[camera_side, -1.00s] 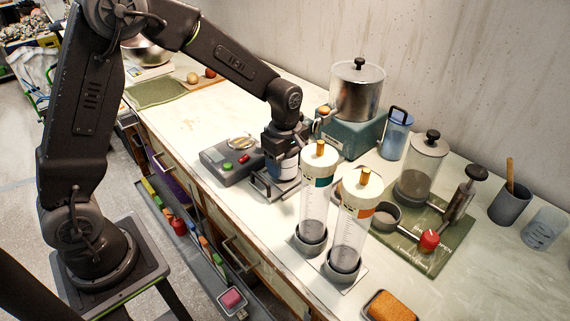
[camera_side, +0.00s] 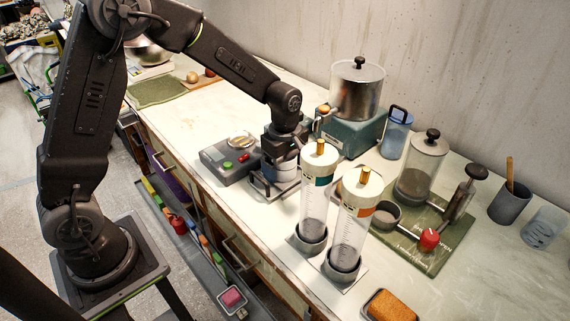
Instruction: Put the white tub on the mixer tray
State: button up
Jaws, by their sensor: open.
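The white tub (camera_side: 283,174) is mostly covered from above by my gripper (camera_side: 281,160); only a pale lower part of its side shows. My gripper is open and low, with its jaws at the tub's upper part. The tub appears upright on or just above a small tray with a metal handle frame (camera_side: 262,188), which looks like the mixer tray. The gripper hides most of the tray, and I cannot tell whether the jaws touch the tub.
A grey box with red and green buttons (camera_side: 230,170) stands close on the left. Two tall clear cylinders with white caps (camera_side: 314,210) (camera_side: 346,240) stand in front to the right. Behind is a teal-based steel pot (camera_side: 357,95). The counter (camera_side: 185,120) is clear at the back left.

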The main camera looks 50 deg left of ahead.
notch_tip(320, 180, up, 12)
jog(key=s+r+m+t, duration=0.2)
jog(key=s+m, duration=0.7)
jog(key=s, duration=0.1)
jog(key=s+r+m+t, duration=0.3)
jog(key=s+m, duration=0.6)
jog(key=s, duration=0.2)
jog(key=shift+s+r+t, duration=0.2)
jog(key=shift+r+t, duration=0.1)
jog(key=shift+r, duration=0.05)
jog(key=shift+a, duration=0.1)
jog(key=shift+c, duration=0.5)
